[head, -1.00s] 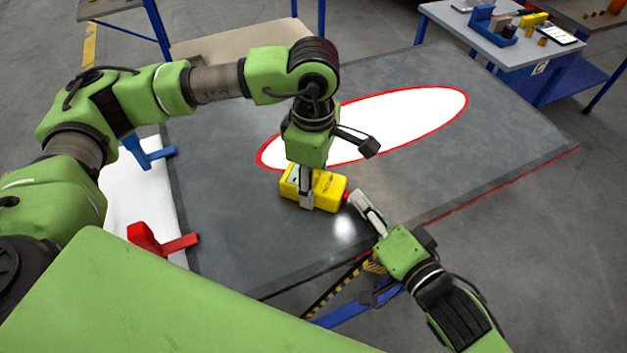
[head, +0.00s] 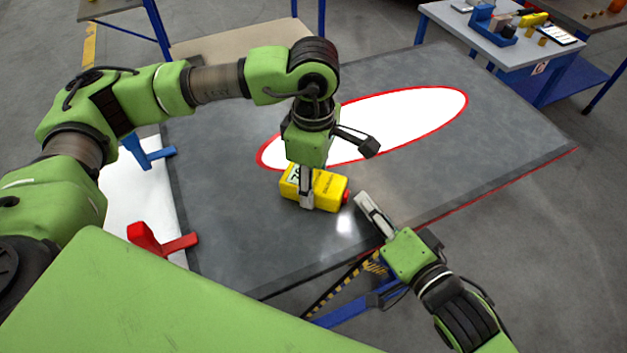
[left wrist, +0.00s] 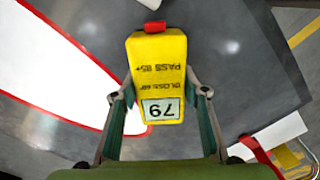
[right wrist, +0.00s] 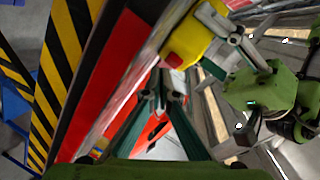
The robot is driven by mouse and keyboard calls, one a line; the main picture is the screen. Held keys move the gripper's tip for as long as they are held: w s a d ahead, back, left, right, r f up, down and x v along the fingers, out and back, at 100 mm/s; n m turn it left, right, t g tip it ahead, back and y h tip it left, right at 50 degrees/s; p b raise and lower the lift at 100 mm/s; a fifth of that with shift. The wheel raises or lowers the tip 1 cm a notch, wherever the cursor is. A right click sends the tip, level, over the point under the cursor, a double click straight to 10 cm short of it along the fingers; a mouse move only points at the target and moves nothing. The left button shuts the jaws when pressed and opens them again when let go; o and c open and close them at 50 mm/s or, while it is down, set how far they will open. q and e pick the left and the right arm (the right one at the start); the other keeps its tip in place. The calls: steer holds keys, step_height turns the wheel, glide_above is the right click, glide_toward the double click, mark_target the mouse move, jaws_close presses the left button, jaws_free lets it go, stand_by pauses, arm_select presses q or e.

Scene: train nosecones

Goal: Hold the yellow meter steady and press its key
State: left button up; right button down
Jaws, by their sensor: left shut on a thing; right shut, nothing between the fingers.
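The yellow meter (head: 328,188) lies on the dark table top. Its red key (head: 346,196) is at its right end. My left gripper (head: 306,204) is shut on the meter from above. In the left wrist view the meter (left wrist: 158,72) sits between the two fingers, its display reads 79 upside down, and the red key (left wrist: 155,27) is at the far end. My right gripper (head: 362,199) is shut and empty, a little to the right of the key and apart from it. In the right wrist view the key (right wrist: 173,60) shows ahead of the fingertips (right wrist: 165,97).
The dark table (head: 430,170) carries a white oval (head: 400,115) with a red border. Blue (head: 150,155) and red (head: 165,242) clamp-like pieces stand at its left edge. A side table (head: 500,45) with several small items stands at the back right.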

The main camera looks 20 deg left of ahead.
mark_target(396, 222)
arm_select(q)
steer(key=shift+s+f, duration=0.1)
arm_select(e)
steer(key=shift+d, duration=3)
arm_select(q)
steer(key=o, duration=1.5)
step_height(396, 222, up, 12)
